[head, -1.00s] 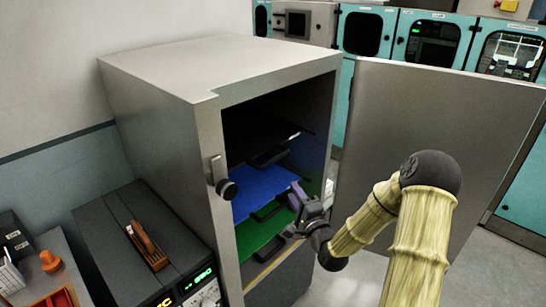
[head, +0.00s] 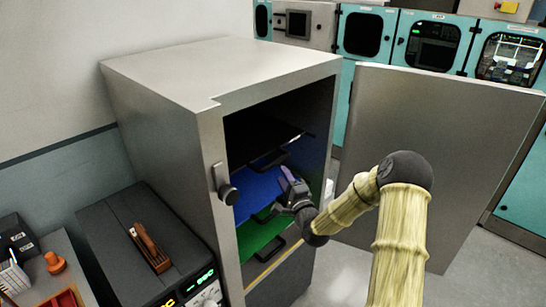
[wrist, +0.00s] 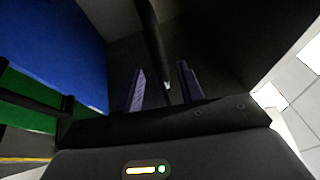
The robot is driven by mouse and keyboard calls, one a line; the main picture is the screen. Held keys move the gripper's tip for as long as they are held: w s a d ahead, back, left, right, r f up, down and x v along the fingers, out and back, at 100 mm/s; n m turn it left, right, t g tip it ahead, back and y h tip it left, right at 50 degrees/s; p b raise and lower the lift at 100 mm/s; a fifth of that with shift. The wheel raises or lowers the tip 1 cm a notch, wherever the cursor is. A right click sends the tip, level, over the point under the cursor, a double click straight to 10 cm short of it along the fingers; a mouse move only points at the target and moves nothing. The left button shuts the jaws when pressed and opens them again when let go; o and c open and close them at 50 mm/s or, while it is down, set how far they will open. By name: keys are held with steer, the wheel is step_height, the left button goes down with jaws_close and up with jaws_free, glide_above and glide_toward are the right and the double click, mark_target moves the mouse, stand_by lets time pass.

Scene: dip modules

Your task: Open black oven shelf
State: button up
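The oven stands open, with its door swung out to the right. The black shelf (head: 262,138) is the top one inside, dark and hard to make out, with a black handle (head: 270,160) at its front. The blue shelf (head: 255,193) and green shelf (head: 262,237) lie below. My gripper (head: 290,176) is at the oven opening, in front of the blue shelf and just below and right of the upper handle. In the wrist view its two purple fingers (wrist: 162,86) are apart, with a dark bar (wrist: 155,45) between them; contact cannot be told.
The open oven door (head: 435,150) stands right of my arm. A latch handle (head: 224,184) sticks out from the oven's left front edge. A dark instrument box (head: 120,245) stands to the left. Floor is free below the door.

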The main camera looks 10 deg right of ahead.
steer(key=p+x, duration=0.2)
steer(key=x, duration=0.7)
steer(key=shift+w+p, duration=0.15)
steer(key=shift+p, duration=0.2)
steer(key=shift+c, duration=0.2)
jaws_close()
